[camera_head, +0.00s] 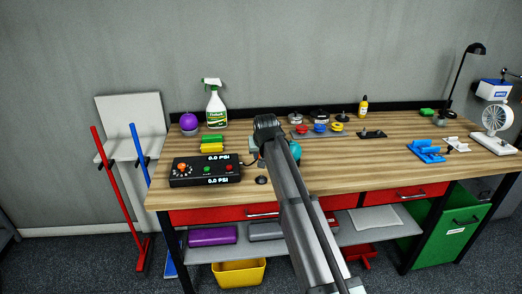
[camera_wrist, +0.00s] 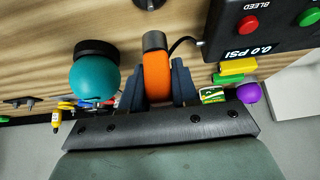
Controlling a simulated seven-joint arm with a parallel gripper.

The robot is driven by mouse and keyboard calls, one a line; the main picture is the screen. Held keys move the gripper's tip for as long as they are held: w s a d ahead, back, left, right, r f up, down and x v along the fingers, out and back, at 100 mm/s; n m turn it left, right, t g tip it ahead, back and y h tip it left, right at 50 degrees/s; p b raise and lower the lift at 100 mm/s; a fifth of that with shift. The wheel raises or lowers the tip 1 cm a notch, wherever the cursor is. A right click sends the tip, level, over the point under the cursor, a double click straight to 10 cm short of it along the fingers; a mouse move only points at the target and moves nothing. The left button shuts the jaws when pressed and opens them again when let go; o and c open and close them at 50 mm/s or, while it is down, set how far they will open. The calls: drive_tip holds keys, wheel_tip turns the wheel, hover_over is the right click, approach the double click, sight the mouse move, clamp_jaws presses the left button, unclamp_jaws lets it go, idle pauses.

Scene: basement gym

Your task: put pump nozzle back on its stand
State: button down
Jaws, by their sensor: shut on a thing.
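My gripper (camera_wrist: 157,90) is shut on the orange pump nozzle (camera_wrist: 156,76) in the wrist view, with one dark finger on each side. The nozzle has a grey cap at its far end, and a black hose runs from near there to the pump box (camera_wrist: 262,28). A small dark round piece (camera_head: 262,180), possibly the stand, sits near the table's front edge. It seems to show at the top of the wrist view (camera_wrist: 150,4), beyond the nozzle.
A teal ball (camera_wrist: 95,80) on a black base is close beside my gripper; it also shows in the head view (camera_head: 295,150). Green and yellow blocks (camera_head: 212,143), a purple ball (camera_head: 188,122) and a spray bottle (camera_head: 215,104) stand behind the pump box. Coloured discs (camera_head: 320,128) lie farther back.

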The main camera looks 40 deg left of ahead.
drive_tip(key=shift+f, duration=1.6)
drive_tip(key=shift+f, duration=1.2)
idle(0.4)
drive_tip(key=c, duration=0.8)
unclamp_jaws()
drive_tip(key=v, duration=1.3)
drive_tip(key=shift+s+d+r, duration=0.2)
drive_tip(key=shift+r, duration=0.1)
